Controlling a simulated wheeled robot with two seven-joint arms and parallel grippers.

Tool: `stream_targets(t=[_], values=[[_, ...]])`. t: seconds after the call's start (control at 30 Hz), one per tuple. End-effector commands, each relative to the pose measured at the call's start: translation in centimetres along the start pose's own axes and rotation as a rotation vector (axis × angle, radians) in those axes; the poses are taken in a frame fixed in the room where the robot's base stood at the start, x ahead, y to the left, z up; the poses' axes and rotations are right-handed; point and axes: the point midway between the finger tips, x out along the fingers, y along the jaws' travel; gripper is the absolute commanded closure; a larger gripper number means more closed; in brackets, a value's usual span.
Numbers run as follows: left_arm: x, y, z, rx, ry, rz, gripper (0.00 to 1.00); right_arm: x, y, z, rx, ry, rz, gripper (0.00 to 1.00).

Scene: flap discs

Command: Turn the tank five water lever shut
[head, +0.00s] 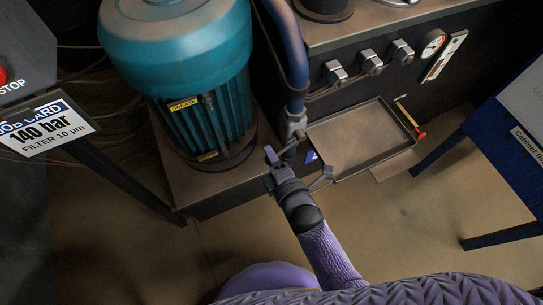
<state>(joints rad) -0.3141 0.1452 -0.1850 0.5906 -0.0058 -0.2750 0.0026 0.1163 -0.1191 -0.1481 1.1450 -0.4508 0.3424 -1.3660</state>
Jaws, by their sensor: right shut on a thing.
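A blue pipe (292,50) comes down beside the motor to a grey metal valve (295,122). A short grey lever (291,147) runs from below the valve down-left to my right gripper. My right gripper (280,160) is shut on the lever's end, and its fingers hide part of it. No tank number is readable on the valve, and I cannot tell how far the lever is turned. My left gripper is out of view.
A teal motor (178,60) stands left of the pipe on a metal base. A shallow metal tray (358,140) lies right of the valve, with a red-tipped tool (411,122) at its edge. A blue cabinet (500,150) stands at right. The floor in front is clear.

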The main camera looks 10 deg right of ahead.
Motion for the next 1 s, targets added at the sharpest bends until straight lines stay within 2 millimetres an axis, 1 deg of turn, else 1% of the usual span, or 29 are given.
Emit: stream_targets(t=[0.07,0.1,0.13,0.37,0.43,0.47,0.6,0.7,0.8,0.9,1.0], values=[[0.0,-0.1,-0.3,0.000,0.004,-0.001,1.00,-0.1,-0.2,0.1,-0.001,-0.001,-0.007,1.00],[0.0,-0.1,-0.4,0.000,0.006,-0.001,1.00,-0.1,-0.3,0.1,-0.001,-0.001,-0.008,0.46],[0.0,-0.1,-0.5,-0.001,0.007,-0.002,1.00,-0.1,-0.2,0.1,0.000,-0.001,-0.007,0.40],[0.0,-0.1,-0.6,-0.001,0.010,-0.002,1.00,-0.1,-0.1,0.0,0.000,-0.001,-0.004,0.40],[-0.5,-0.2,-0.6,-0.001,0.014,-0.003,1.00,-0.7,0.1,0.1,0.000,-0.001,-0.003,0.40],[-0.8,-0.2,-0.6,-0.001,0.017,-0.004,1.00,-1.2,0.2,0.1,0.000,-0.001,-0.003,0.40],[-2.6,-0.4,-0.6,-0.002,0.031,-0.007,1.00,-4.9,0.5,0.1,-0.001,-0.002,-0.004,0.40],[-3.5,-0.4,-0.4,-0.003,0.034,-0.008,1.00,-7.3,0.4,0.1,-0.001,-0.002,-0.005,0.40],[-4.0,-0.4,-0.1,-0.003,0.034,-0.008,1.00,-9.0,0.2,0.1,0.000,-0.001,-0.005,0.40],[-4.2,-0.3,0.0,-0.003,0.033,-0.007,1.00,-9.9,0.0,0.0,0.000,-0.001,-0.005,0.40],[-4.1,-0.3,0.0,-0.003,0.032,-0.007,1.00,-10.1,-0.1,0.0,0.000,-0.001,-0.005,0.40]])
